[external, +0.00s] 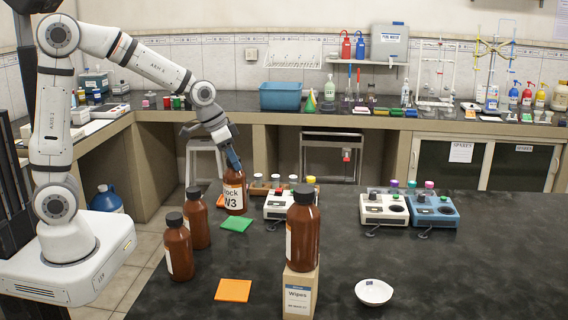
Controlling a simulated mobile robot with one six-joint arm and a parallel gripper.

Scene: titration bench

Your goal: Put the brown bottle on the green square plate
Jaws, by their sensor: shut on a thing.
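My gripper (233,162) is shut on the top of a brown bottle (235,200) with a white label reading "ock N3". The bottle is upright, just behind the green square plate (236,225) in the picture. Whether its base touches the bench or hangs slightly above it, I cannot tell. The green plate lies flat on the dark bench and its visible top is bare. Other brown bottles stand at the left edge, one further back (197,226) and one nearer (179,257). Another brown bottle (303,240) stands on a Wipes box (299,291).
An orange square plate (233,290) and a white bowl (374,292) lie in front. A red-orange patch (219,201) shows beside the held bottle. A white instrument (276,207) and small vials stand to its right. More instruments (384,210) stand further right. The right foreground is clear.

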